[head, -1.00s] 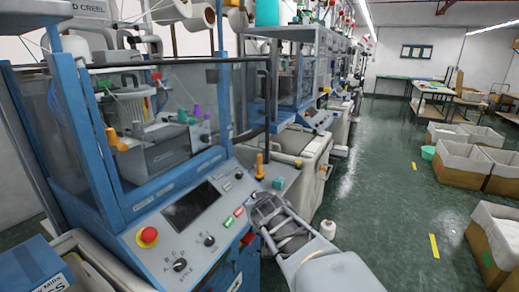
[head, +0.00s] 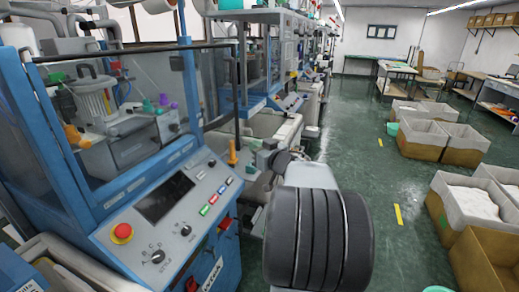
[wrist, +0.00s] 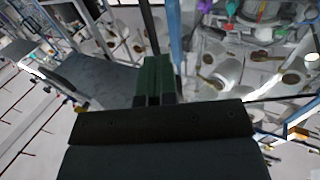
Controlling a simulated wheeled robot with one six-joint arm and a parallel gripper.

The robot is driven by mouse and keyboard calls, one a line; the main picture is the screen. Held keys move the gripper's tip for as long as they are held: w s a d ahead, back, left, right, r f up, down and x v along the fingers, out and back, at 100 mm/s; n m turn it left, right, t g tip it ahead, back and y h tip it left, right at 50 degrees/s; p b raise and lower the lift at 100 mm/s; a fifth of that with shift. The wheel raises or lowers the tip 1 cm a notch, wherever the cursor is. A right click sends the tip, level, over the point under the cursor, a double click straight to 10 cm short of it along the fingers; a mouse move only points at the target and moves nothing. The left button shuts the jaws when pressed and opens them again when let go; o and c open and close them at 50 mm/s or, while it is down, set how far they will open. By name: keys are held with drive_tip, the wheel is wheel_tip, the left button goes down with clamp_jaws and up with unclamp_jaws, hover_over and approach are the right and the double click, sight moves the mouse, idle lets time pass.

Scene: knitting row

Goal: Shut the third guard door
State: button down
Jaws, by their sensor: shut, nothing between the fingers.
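A row of blue-framed knitting machines runs along the left in the head view. The nearest machine has a clear guard panel (head: 60,120) under a dark top bar. Beyond it, a second blue-framed clear guard (head: 218,90) shows edge-on behind a dark post. I cannot tell which guard is the third door, or how far it stands open. In the wrist view my gripper (wrist: 153,66) has its green-dark fingers together and empty, with a blue post (wrist: 174,38) just beyond them. In the head view my arm hides most of the gripper.
The nearest control panel (head: 165,205) has a red knob (head: 121,232) and several buttons. An orange handle (head: 232,152) stands near my wrist. Open boxes (head: 440,142) line the right side. The green aisle floor (head: 350,140) between is clear.

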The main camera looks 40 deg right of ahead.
sight(234, 135)
drive_tip(key=w+p, duration=0.1)
drive_tip(key=w, duration=0.8)
drive_tip(key=shift+w, duration=0.25)
